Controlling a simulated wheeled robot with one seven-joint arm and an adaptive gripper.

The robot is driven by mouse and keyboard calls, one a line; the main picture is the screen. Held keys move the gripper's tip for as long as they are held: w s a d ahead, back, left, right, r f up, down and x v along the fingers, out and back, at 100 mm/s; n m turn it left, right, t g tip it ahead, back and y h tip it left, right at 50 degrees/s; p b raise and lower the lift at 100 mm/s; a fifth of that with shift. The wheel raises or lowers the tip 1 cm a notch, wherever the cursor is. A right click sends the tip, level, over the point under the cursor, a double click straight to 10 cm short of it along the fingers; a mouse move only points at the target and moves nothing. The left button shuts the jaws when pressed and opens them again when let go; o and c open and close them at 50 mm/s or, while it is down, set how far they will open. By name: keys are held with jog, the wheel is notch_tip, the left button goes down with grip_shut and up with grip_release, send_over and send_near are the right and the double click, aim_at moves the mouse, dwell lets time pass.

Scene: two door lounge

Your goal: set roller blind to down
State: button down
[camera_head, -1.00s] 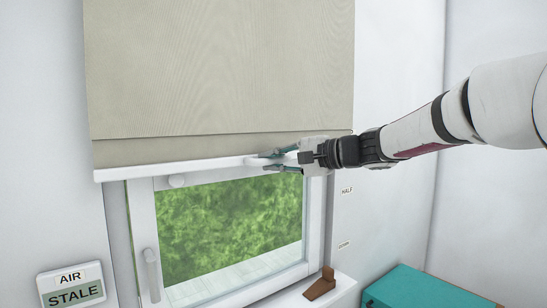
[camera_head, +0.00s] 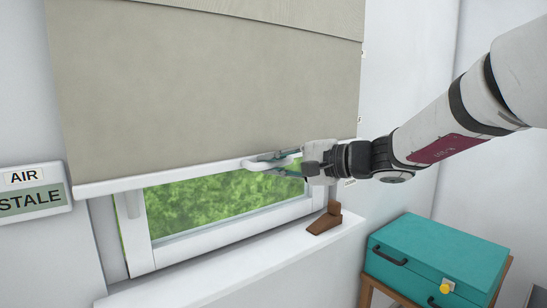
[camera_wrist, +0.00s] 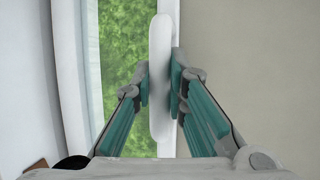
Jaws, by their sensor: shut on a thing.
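The beige roller blind (camera_head: 210,90) covers most of the window, with its white bottom bar (camera_head: 160,177) hanging a little above the sill. A strip of window with green outside (camera_head: 215,203) shows below the bar. My gripper (camera_head: 275,160) is at the right part of the bar, shut on the white pull handle (camera_head: 258,164). In the wrist view the white handle (camera_wrist: 160,80) lies between the two teal finger pads, with the blind's cloth (camera_wrist: 250,60) to its right. The right end of the bar is partly hidden behind my gripper.
A brown wedge-like object (camera_head: 324,221) stands on the white window sill (camera_head: 240,262), below my gripper. A teal case (camera_head: 440,255) sits on a wooden stand at the lower right. A display (camera_head: 32,200) on the left wall reads AIR STALE.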

notch_tip(320, 180, down, 17)
jog(key=b, duration=1.5)
jog(key=c, duration=1.6)
grip_release()
jog(key=shift+d, duration=0.1)
jog(key=shift+o, duration=0.2)
jog(key=shift+r, duration=0.1)
jog(key=v, duration=1.2)
